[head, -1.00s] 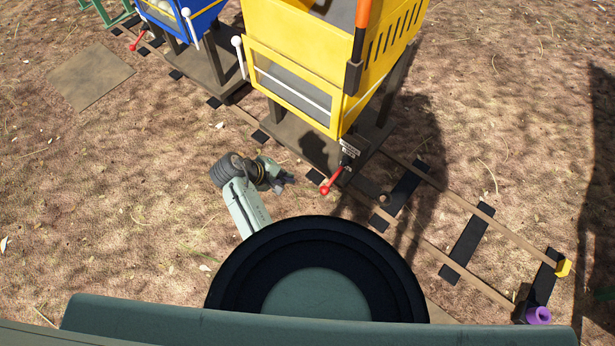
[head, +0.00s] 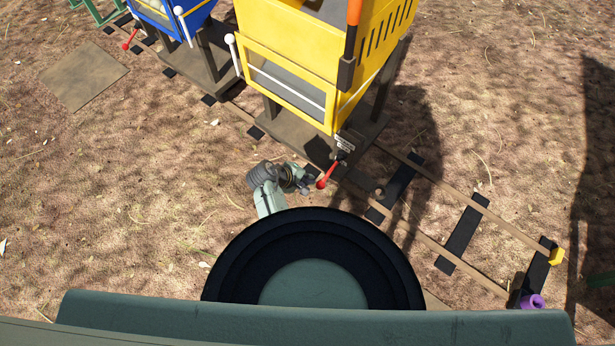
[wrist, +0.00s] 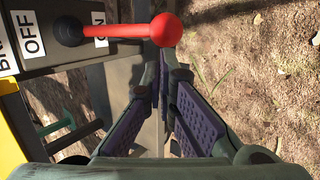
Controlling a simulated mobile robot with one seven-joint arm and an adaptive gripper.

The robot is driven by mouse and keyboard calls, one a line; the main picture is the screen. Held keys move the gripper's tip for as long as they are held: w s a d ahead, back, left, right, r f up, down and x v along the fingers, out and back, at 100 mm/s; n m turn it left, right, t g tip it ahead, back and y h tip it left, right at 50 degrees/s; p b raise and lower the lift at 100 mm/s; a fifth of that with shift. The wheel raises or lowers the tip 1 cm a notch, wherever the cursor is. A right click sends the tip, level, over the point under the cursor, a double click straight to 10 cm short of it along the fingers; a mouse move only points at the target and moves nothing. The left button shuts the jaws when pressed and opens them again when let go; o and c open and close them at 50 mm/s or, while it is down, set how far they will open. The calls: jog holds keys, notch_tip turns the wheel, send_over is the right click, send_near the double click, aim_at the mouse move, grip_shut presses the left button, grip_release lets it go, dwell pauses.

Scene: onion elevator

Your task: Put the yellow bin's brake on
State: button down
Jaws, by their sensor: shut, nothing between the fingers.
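The yellow bin (head: 330,62) stands on a dark wheeled cart on the rails. Its brake lever (head: 329,172) is a red rod with a red ball end, low at the bin's near corner, pointing down and left in the head view. My gripper (head: 307,184) is shut and empty, just left of the ball. In the wrist view its fingertips (wrist: 166,68) lie just below the ball; contact is unclear.
A blue bin (head: 180,15) with its own red lever stands farther back on the same rails. The rails (head: 470,235) run to the lower right, ending near a yellow piece (head: 556,257) and a purple piece (head: 533,301).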

notch_tip(320, 180, down, 2)
jog(key=shift+w+f, duration=0.1)
jog(key=shift+r, duration=0.2)
dwell(0.3)
jog(key=shift+r+p, duration=0.7)
